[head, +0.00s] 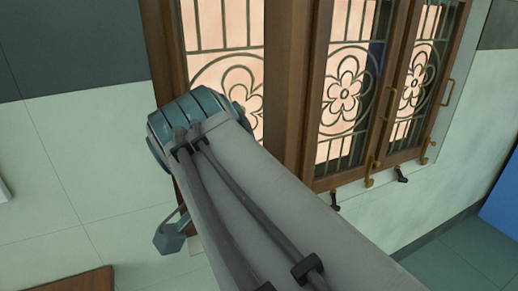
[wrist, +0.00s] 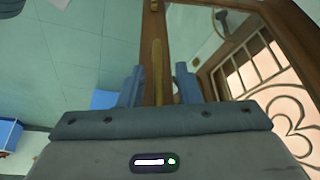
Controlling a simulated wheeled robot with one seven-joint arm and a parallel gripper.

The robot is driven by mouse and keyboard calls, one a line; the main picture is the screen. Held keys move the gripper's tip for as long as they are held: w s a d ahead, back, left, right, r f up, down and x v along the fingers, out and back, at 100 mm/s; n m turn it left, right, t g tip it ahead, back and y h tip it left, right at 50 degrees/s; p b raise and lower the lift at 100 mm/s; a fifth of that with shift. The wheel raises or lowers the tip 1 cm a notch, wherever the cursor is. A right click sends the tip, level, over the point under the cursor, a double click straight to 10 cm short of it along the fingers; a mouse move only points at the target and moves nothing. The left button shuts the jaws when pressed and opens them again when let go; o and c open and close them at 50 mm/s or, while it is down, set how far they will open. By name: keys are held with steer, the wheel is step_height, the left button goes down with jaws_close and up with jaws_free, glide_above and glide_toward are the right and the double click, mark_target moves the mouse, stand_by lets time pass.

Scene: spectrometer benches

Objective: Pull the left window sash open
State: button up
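In the wrist view my gripper (wrist: 160,82) is open, its two blue-grey fingers on either side of an upright brass handle (wrist: 157,70). There is a visible gap between the handle and each finger. The handle is on a narrow brown wooden sash stile (wrist: 152,25), with a glass pane (wrist: 195,40) to its right. In the head view my arm covers the lower part of the left window section (head: 225,25), and my fingers and this handle are hidden. I cannot tell how far this sash stands open.
In the head view more wooden sashes with flower grilles (head: 345,88) and brass handles (head: 448,92) are to the right of a thick post (head: 285,85). Dark hooks (head: 335,203) stick out below them. A blue object (head: 502,200) stands at the right edge.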

steer(key=v, duration=1.4)
steer(key=shift+s+p, duration=0.15)
steer(key=shift+p, duration=0.3)
steer(key=shift+a, duration=0.15)
